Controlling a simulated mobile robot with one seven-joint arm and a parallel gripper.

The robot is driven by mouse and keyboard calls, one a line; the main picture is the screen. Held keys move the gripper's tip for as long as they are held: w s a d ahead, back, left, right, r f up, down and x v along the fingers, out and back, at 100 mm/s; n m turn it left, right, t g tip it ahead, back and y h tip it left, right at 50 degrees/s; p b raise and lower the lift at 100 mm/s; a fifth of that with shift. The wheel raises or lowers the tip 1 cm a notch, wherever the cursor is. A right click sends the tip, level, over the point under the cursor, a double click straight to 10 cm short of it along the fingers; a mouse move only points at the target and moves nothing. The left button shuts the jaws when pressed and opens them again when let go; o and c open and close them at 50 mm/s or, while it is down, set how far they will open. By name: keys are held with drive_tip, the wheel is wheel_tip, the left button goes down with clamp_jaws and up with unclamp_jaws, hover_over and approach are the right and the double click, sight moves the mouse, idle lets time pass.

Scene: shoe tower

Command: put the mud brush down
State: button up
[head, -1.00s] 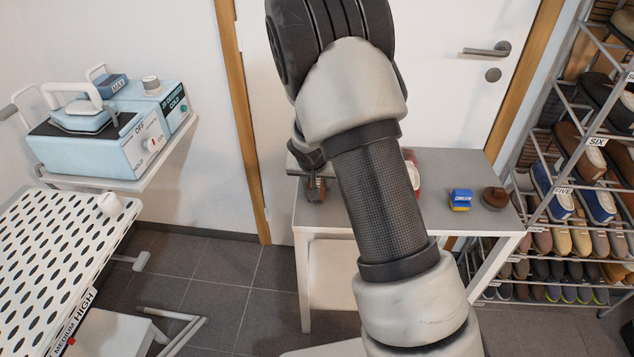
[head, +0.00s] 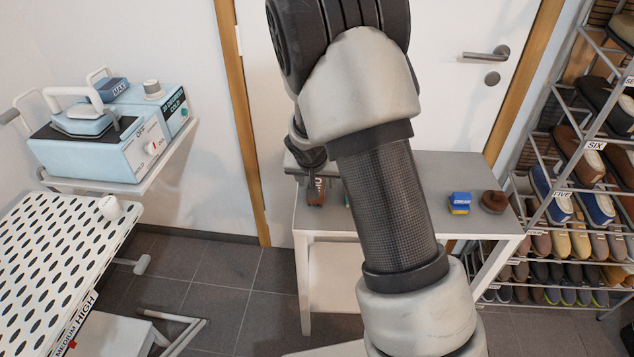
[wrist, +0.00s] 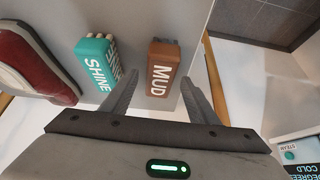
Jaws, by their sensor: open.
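The mud brush (wrist: 162,68) is a brown block with MUD in white letters. In the wrist view it lies on the grey table top near its edge, between the lines of my open fingers. My gripper (wrist: 168,76) holds nothing that I can see. In the head view the brush (head: 316,191) shows at the left end of the table (head: 463,165), just below my gripper (head: 306,163), whose fingers are too small to make out there. Whether a finger touches the brush is unclear.
A teal SHINE brush (wrist: 97,62) lies left of the mud brush, with a red shoe (wrist: 35,65) beyond it. A blue and yellow block (head: 460,203) and a brown round item (head: 494,202) are at the table's right. A shoe rack (head: 570,190) stands right.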

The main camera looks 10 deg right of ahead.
drive_tip(key=s+d+r+p, duration=0.1)
drive_tip(key=s+r, duration=0.7)
drive_tip(key=r, duration=0.3)
drive_tip(key=s+d+r, duration=0.1)
drive_tip(key=s+r, duration=0.7)
drive_tip(key=r, duration=0.2)
drive_tip(key=s+r+n+y, duration=0.1)
drive_tip(key=s+r, duration=0.1)
drive_tip(key=s, duration=0.6)
drive_tip(key=s+a+r+n, duration=0.1)
drive_tip(key=s+r+n, duration=0.1)
drive_tip(key=s, duration=0.6)
drive_tip(key=shift+a+r+n+y, duration=0.3)
drive_tip(key=shift+r+y, duration=0.1)
drive_tip(key=shift+r, duration=0.2)
drive_tip(key=shift+s+r, duration=0.1)
wheel_tip(320, 180, up, 20)
drive_tip(key=p, duration=2)
drive_tip(key=shift+s, duration=0.1)
